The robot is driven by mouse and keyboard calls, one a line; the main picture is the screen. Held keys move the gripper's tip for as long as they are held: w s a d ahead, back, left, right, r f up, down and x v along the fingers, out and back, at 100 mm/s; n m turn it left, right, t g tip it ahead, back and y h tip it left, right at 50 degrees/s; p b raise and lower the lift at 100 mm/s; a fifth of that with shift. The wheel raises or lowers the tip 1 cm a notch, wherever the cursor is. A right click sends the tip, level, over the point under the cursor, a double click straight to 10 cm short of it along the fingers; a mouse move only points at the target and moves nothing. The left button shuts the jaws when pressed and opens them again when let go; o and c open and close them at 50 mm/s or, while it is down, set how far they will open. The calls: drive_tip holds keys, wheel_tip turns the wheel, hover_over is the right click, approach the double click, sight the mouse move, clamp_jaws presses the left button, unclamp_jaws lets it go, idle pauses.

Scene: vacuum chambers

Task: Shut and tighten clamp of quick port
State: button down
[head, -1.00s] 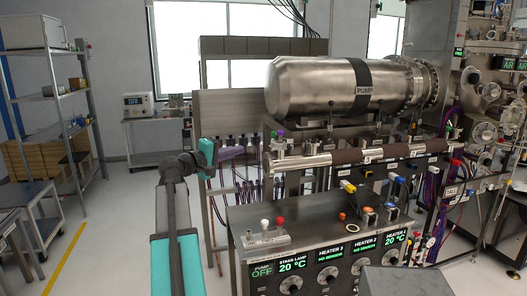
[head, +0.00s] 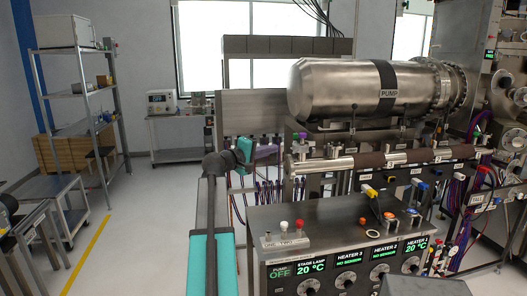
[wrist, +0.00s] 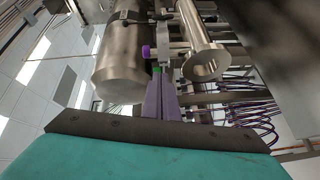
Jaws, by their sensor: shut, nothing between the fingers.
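My gripper (wrist: 160,76) shows in the wrist view as two purple fingers, shut and empty. A purple knob (wrist: 146,51) shows just beyond the fingertips, with no clear contact. In the head view, the pump (head: 345,88) lies above a long horizontal tube (head: 322,166). My teal wrist is left of that tube's end; the fingers are not clear there. I cannot pick out the quick port or its clamp for certain.
A control console (head: 330,235) with heater displays and small knobs stands in front of the pump. A steel shelf rack (head: 84,100) and a low cart (head: 55,195) are at the left. The floor between rack and console is clear. Cables hang under the tube.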

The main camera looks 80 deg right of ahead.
sight(295, 149)
drive_tip(key=shift+s+d+f+p, duration=0.15)
drive_tip(key=shift+s+d+p, duration=0.15)
drive_tip(key=shift+s, duration=0.65)
drive_tip(key=shift+s+d+f+p, duration=0.2)
drive_tip(key=shift+s+p, duration=0.25)
drive_tip(key=shift+s, duration=0.45)
drive_tip(key=shift+s+d+f+p, duration=0.15)
drive_tip(key=shift+s+d+p, duration=0.15)
drive_tip(key=shift+s, duration=0.65)
